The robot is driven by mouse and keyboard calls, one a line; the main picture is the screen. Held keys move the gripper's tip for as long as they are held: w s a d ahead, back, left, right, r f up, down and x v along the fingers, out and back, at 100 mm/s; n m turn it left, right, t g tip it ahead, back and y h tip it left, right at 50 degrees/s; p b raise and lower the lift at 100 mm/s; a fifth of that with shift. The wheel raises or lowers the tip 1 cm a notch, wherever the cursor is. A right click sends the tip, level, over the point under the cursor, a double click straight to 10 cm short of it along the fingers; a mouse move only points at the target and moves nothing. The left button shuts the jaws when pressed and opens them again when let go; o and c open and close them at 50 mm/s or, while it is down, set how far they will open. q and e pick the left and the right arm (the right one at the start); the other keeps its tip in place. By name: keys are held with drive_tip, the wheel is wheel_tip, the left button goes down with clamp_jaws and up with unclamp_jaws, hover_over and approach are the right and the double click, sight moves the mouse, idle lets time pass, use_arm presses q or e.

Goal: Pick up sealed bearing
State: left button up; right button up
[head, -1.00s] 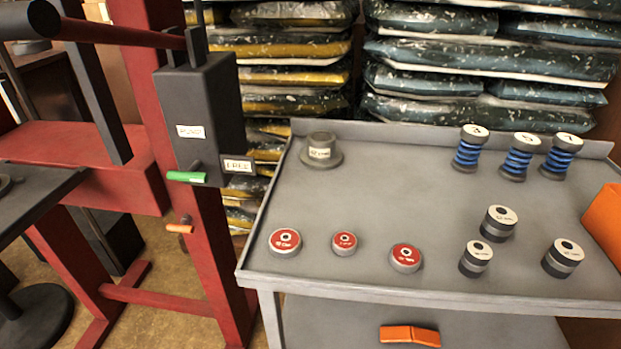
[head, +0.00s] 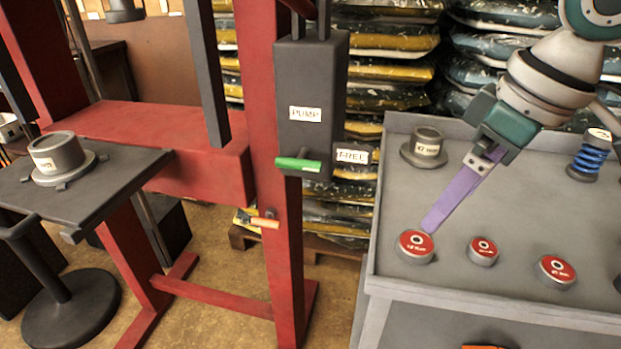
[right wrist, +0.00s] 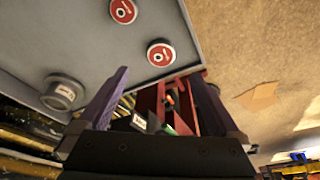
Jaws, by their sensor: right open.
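Three short round bearings with red labelled tops sit in a row near the front of the grey cart top: the left one (head: 415,247), the middle one (head: 483,251) and the right one (head: 555,271). My right gripper (head: 434,222) is open, its purple finger slanting down to just above and behind the left bearing. In the right wrist view, that bearing (right wrist: 161,53) lies just beyond the gap between the open fingertips (right wrist: 165,78). Nothing is held. Whether a finger touches the bearing cannot be told. My left gripper is out of view.
A grey flanged cup (head: 426,147) stands behind the bearings on the cart (head: 388,225), and a blue spring piece (head: 590,158) to the right. The red press frame (head: 262,120), with its green lever (head: 298,164), stands left of the cart. Stacked bags line the back.

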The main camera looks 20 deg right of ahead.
sight(418, 244)
drive_tip(key=x, duration=0.3)
drive_tip(key=shift+s+f+b, duration=0.1)
drive_tip(key=shift+f+b, duration=0.2)
drive_tip(key=b+x, duration=0.1)
drive_tip(key=x, duration=0.4)
drive_tip(key=shift+a, duration=0.1)
clamp_jaws()
idle(0.3)
